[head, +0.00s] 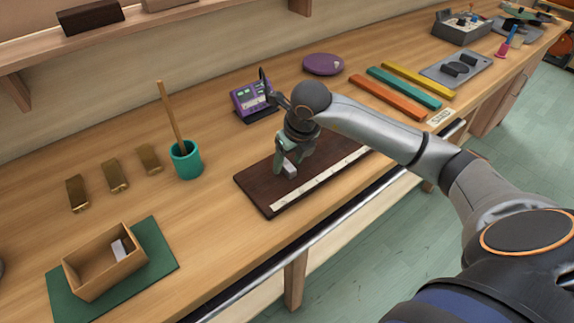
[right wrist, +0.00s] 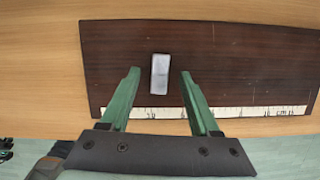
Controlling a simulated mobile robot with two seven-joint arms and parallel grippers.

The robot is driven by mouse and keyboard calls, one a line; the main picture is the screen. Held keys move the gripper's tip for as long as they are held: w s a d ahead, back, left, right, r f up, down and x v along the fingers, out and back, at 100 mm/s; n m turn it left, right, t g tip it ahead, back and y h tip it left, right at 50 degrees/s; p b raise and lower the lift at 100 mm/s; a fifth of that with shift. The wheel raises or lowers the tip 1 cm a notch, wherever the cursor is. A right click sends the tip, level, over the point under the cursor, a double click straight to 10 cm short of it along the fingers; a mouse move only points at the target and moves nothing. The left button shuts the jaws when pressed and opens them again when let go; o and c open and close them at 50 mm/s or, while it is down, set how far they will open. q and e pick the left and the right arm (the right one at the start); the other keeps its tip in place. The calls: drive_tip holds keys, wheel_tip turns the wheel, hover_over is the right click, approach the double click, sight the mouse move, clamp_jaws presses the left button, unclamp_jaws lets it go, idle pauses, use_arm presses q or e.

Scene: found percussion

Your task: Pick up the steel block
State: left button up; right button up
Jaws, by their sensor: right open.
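The steel block (right wrist: 160,72), a small light-grey bar, lies on the dark wooden board (right wrist: 240,60). In the right wrist view it shows between and slightly beyond my right gripper's two green fingertips, with a gap on either side. In the head view the steel block (head: 290,170) shows just under the right gripper (head: 284,160), partly hidden by it. My right gripper is open and empty above the board. My left gripper is not in view.
A white scale strip (head: 320,180) runs along the board's front edge. A purple meter (head: 252,100) stands behind, and a teal cup (head: 186,160) with a stick stands left. Several brass blocks (head: 115,176) and an open wooden box (head: 90,270) are farther left. Coloured bars (head: 388,98) lie right.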

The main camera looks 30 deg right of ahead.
drive_tip(key=shift+w+f, duration=0.15)
drive_tip(key=shift+f, duration=0.5)
clamp_jaws()
drive_tip(key=shift+r, duration=0.1)
